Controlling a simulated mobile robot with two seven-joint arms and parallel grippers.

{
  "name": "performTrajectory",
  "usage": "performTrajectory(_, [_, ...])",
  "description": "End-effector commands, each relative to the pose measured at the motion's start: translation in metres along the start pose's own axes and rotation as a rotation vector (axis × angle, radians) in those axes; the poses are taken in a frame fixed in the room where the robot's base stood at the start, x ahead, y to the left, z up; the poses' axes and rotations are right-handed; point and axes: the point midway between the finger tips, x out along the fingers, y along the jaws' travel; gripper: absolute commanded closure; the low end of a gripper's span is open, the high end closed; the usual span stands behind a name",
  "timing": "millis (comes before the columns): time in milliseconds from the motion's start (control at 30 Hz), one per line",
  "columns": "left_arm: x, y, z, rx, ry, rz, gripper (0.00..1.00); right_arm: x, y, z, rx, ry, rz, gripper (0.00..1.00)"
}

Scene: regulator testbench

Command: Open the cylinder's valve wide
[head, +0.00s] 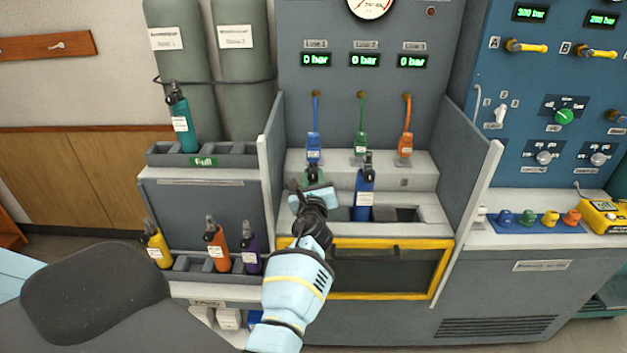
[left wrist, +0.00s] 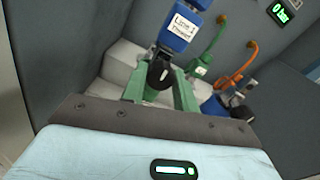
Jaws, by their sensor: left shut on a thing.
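My left gripper (head: 314,180) is at the left slot of the bench, just below the blue hose connector (head: 313,148). In the left wrist view its green fingers (left wrist: 160,92) are on either side of a round black valve knob (left wrist: 160,75) with a pale mark, shut on it. The blue connector, with a "Line 1" label, is right above the knob in that view (left wrist: 178,28). The cylinder body under the knob is hidden by my gripper and wrist. The Line 1 display (head: 316,60) reads 0 bar. My right gripper is not in view.
A blue cylinder (head: 363,196) stands in the slot to the right. Green (head: 361,143) and orange (head: 405,145) hose connectors hang above. Grey side panels (head: 470,150) bound the bay. A rack marked "Full" (head: 203,162) holds a teal cylinder (head: 180,122) at left.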

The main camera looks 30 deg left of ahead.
Motion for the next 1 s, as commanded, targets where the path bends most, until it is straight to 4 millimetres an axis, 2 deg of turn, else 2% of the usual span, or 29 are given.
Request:
performTrajectory(267, [0.000, 0.001, -0.003, -0.186, 0.001, 0.000, 0.94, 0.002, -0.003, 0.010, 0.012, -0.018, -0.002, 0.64])
performTrajectory(1000, [0.000, 0.000, -0.003, -0.891, 0.002, 0.001, 0.94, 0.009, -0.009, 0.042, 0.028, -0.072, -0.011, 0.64])
